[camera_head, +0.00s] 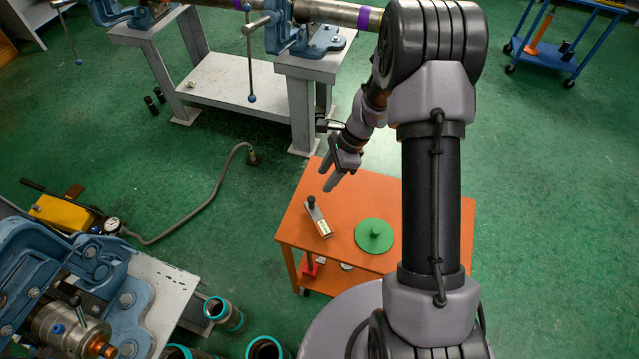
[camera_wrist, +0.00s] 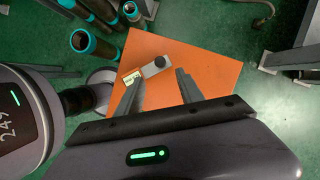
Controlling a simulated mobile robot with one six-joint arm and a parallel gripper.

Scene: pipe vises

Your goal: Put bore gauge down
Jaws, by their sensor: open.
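What looks like the bore gauge (camera_head: 318,220) is a short grey metal piece with a black knob at one end and a pale label at the other. It lies on the orange cart top (camera_head: 345,185), near its left edge in the head view. My gripper (camera_head: 327,177) is open and empty, above the cart and apart from the gauge. In the wrist view, the gauge (camera_wrist: 155,67) appears just beyond and between the spread fingertips of my gripper (camera_wrist: 158,79). Nothing is between the fingers.
A green disc with a knob (camera_head: 374,236) sits on the cart right of the gauge. A red item (camera_head: 310,267) is on the lower shelf. A pipe vise bench (camera_head: 303,110) stands behind, another vise (camera_head: 70,290) at lower left. Teal-rimmed pipes (camera_head: 225,314) stand near the cart.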

